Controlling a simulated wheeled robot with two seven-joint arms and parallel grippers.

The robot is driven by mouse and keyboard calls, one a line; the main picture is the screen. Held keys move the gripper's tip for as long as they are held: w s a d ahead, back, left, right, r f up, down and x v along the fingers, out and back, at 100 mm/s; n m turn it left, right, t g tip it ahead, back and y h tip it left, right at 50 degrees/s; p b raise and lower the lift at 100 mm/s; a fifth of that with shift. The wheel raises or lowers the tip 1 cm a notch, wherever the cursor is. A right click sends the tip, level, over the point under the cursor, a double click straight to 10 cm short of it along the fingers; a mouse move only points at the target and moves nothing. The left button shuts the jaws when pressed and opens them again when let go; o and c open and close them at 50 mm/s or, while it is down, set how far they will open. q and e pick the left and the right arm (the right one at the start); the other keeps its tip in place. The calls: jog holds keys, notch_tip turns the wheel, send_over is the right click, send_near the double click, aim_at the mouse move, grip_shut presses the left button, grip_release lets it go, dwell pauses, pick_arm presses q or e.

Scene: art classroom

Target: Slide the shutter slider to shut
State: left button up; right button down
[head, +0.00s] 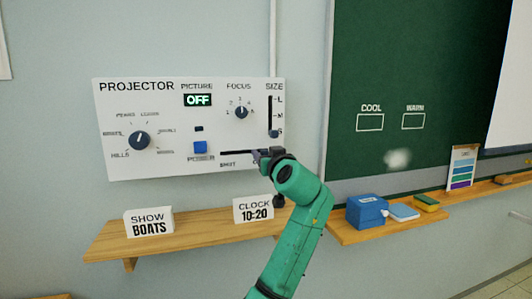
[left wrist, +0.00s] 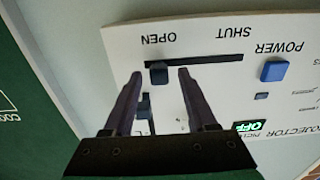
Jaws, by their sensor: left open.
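The shutter slider is a dark horizontal slot (head: 236,153) low on the white projector panel (head: 190,98), with SHUT at its left end in the head view. Its dark knob (left wrist: 159,74) stands near the OPEN end in the left wrist view, where the panel looks upside down. The knob is hidden behind my gripper in the head view. My left gripper (head: 260,156) is open at the right part of the slot. In the left wrist view its fingers (left wrist: 160,76) stand either side of the knob, with visible gaps. My right gripper is not in view.
The SIZE slider (head: 271,117) is just above my gripper. The blue power button (head: 200,147) lies left of the slot. A wooden shelf below holds the BOATS (head: 149,222) and CLOCK (head: 253,209) cards. A green board (head: 420,60) is at right.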

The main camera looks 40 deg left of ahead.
pick_arm(q)
grip_shut()
dwell(1.3)
